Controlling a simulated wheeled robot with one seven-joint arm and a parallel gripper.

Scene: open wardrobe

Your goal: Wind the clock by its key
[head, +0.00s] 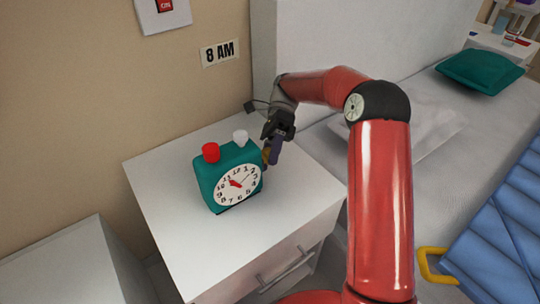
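The teal clock (222,177) stands upright on the white nightstand, with a red knob (211,152) and a white knob (240,137) on top. Its white dial with black numbers and red hands faces the front. My gripper (272,152) reaches down at the clock's right side, its fingertips close to that side. A small brownish-gold piece (266,154) shows between the clock and a purple fingertip; it may be the key. The key's shape is mostly hidden. I cannot tell whether the fingers touch or hold it.
The nightstand top (168,170) is clear around the clock, with a drawer handle (286,268) below. A bed with a green pillow (480,72) and blue cover (500,240) is at the right.

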